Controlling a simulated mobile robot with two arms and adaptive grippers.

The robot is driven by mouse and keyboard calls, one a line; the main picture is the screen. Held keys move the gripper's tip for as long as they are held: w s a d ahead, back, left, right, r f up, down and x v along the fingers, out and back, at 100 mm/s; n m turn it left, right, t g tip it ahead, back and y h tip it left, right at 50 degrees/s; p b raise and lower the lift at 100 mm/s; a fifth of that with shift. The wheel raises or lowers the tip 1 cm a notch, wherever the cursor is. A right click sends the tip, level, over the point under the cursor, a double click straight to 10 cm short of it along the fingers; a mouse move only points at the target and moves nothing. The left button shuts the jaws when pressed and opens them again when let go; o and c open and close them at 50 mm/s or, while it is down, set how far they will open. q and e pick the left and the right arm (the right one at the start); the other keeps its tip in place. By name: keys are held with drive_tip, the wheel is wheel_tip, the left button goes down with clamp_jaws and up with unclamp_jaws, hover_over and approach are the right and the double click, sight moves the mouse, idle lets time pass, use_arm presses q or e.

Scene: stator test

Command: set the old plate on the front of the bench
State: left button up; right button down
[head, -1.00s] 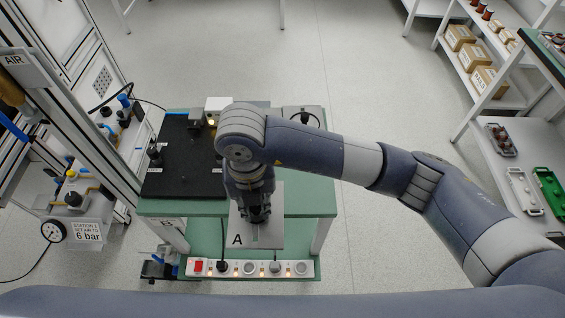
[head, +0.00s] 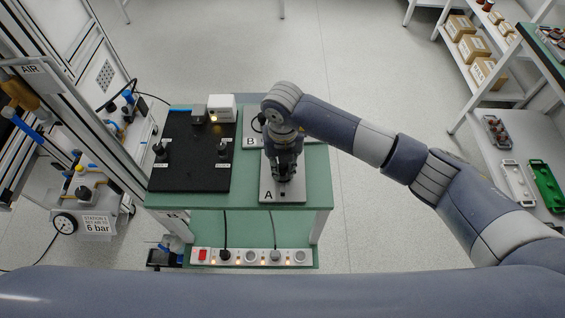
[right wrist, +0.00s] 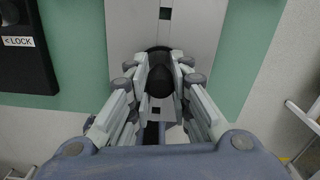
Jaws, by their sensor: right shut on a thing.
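A light grey plate marked A (head: 290,198) is over the front right part of the green bench top (head: 319,185). Its front edge is close to the bench's front edge. I cannot tell whether it rests on the top or hangs just above it. My right gripper (head: 284,178) points down at the plate. In the right wrist view its fingers (right wrist: 160,88) are closed around a black knob (right wrist: 161,72) on the plate (right wrist: 198,30). Another plate, marked B (head: 251,141), is behind, partly hidden by my right arm. My left gripper is not in view.
A black fixture board (head: 187,172) with dark clamps fills the bench's left side; a white box (head: 221,107) stands behind. A power strip (head: 238,257) with plugged cables is on the lower shelf. Shelves with boxes and trays (head: 515,182) stand at the right.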

sight(282, 165)
drive_tip(key=shift+f+b, duration=0.2)
drive_tip(key=shift+b, duration=0.1)
drive_tip(key=c, duration=1.5)
unclamp_jaws()
drive_tip(key=shift+o, duration=0.2)
drive_tip(key=shift+r, duration=0.2)
drive_tip(key=shift+w+r, duration=0.1)
drive_tip(key=shift+r, duration=0.25)
wheel_tip(282, 165, up, 11)
drive_tip(key=b, duration=0.2)
drive_tip(key=shift+r, duration=0.15)
